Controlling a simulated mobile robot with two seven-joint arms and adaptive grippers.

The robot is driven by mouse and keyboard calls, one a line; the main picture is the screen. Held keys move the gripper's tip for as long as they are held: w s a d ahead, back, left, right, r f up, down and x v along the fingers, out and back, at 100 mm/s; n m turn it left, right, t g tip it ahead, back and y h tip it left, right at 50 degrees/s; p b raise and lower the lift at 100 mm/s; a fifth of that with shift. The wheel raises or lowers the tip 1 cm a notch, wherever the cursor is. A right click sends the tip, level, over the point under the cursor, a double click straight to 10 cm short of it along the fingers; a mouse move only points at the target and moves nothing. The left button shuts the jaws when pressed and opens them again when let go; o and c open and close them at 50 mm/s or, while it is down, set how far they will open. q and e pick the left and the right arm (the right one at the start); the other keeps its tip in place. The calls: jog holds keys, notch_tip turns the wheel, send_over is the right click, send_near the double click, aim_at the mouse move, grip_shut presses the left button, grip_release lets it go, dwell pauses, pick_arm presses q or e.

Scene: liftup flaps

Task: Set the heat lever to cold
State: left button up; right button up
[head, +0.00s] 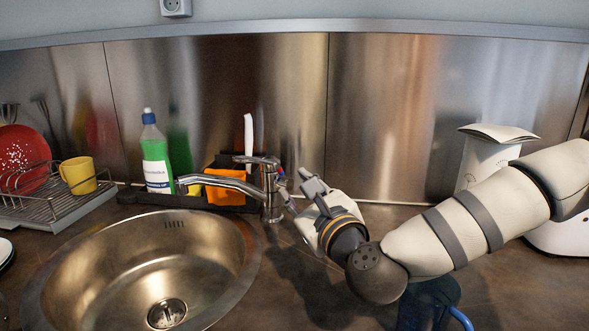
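The chrome faucet (271,195) stands behind the sink's right rim, with its spout pointing left over the basin. Its heat lever (256,160) sits on top of the body and points left. A small red and blue mark shows on the right side of the faucet head. My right gripper (292,181) is just right of the faucet head, with its fingers apart and nothing seen between them. Whether a fingertip touches the faucet cannot be told. My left gripper is not in view.
The round steel sink (90,270) lies at the left front. A green soap bottle (156,160) and an orange item (224,188) stand behind the spout. A dish rack (50,208) with a yellow mug (78,175) is at left. A white container (485,160) stands at right.

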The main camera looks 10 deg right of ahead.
aim_at(281, 172)
jog(key=w, duration=0.3)
jog(key=w+a, duration=0.1)
jog(key=w, duration=0.2)
jog(key=w+b, duration=0.1)
jog(key=w, duration=0.2)
jog(key=shift+w+a+f, duration=0.15)
jog(key=shift+w+f, duration=0.15)
jog(key=shift+w, duration=0.05)
jog(key=shift+w+r, duration=0.15)
jog(key=shift+w, duration=0.35)
grip_shut()
